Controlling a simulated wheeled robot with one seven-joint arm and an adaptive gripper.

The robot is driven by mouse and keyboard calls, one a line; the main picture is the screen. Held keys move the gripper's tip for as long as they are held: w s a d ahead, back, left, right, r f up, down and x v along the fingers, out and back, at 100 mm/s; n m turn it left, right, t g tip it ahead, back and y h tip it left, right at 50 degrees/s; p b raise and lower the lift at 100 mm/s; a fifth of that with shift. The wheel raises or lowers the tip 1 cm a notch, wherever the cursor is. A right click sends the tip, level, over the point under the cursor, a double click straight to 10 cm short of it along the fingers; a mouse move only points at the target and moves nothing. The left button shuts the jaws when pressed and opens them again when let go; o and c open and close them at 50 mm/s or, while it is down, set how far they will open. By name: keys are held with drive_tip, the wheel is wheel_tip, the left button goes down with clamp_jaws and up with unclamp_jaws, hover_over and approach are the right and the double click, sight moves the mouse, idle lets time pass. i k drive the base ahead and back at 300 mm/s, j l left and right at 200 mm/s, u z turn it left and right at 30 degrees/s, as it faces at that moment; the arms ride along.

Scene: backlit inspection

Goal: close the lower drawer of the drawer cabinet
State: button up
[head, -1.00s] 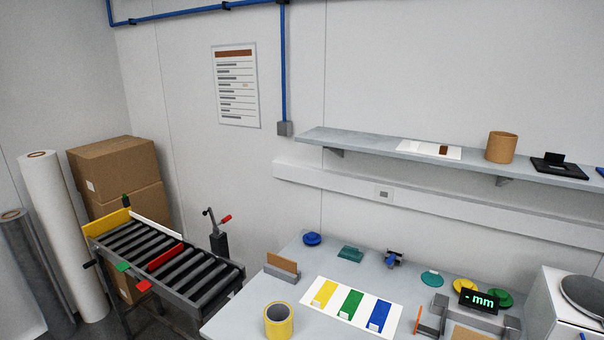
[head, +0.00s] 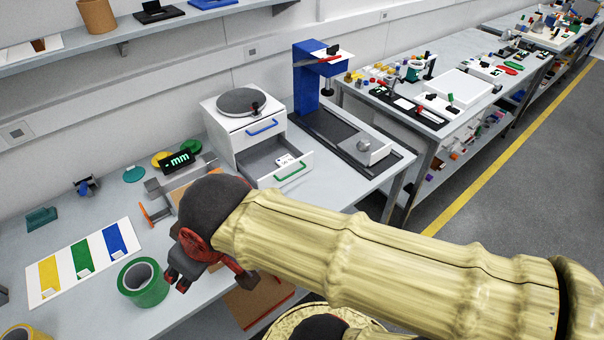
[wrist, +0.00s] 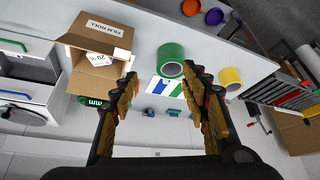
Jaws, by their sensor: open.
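The white drawer cabinet (head: 222,135) stands on the bench in the head view, with a round grey plate on top. Its upper drawer, with a blue handle (head: 262,127), is shut. Its lower drawer (head: 265,180), with a green handle (head: 290,172), is pulled out; a small white marked item lies inside. In the wrist view the cabinet is at the left edge, upside down, with the green handle (wrist: 12,45) partly cut off. My gripper (wrist: 162,72) is open and empty, apart from the drawer. In the head view it is over the bench front, left of the drawer.
A green tape roll (head: 143,282) stands near my gripper. An open cardboard box (wrist: 95,68) lies between gripper and cabinet in the wrist view. A blue column stand (head: 306,85) is right of the cabinet. A display (head: 178,162) is left of it.

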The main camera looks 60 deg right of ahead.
sight(257, 162)
drive_tip(key=z, duration=1.7)
